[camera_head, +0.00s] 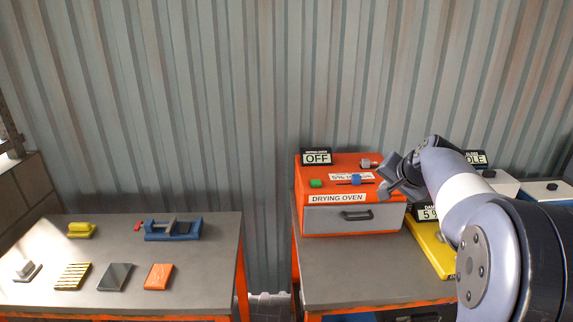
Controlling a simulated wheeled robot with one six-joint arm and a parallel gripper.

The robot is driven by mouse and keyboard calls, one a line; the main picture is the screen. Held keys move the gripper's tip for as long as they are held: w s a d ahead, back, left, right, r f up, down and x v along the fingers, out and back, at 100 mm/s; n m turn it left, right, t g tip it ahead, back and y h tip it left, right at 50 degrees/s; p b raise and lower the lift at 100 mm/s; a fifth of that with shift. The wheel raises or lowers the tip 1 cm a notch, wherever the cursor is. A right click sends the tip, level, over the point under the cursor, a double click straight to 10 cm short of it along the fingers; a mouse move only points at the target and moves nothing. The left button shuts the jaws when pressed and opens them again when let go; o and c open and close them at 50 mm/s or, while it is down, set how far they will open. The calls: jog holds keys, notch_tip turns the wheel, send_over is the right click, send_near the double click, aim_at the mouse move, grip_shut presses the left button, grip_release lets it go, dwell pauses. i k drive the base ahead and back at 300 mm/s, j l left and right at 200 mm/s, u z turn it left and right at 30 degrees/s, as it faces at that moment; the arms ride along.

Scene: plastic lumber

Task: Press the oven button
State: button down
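The orange drying oven (303,215) stands on the right table, with a grey front door with a dark handle and a "DRYING OVEN" label. A green button (316,183) is on the left of its top, and a blue knob or slider (355,179) sits right of it. A display (317,158) at the back reads "OFF". My gripper (388,178) is above the oven's right side, right of the blue part and well apart from the green button. Its fingers are dark and partly turned away, so their opening is unclear.
A yellow device (430,245) with a display lies right of the oven, partly behind my arm. White-topped boxes (545,190) stand further right. The left table (210,265) holds a blue vise (172,230), a yellow block (82,230) and several small plates. A gap separates the tables.

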aim_at(314, 184)
jog(key=i+j, duration=0.6)
jog(key=i, duration=0.15)
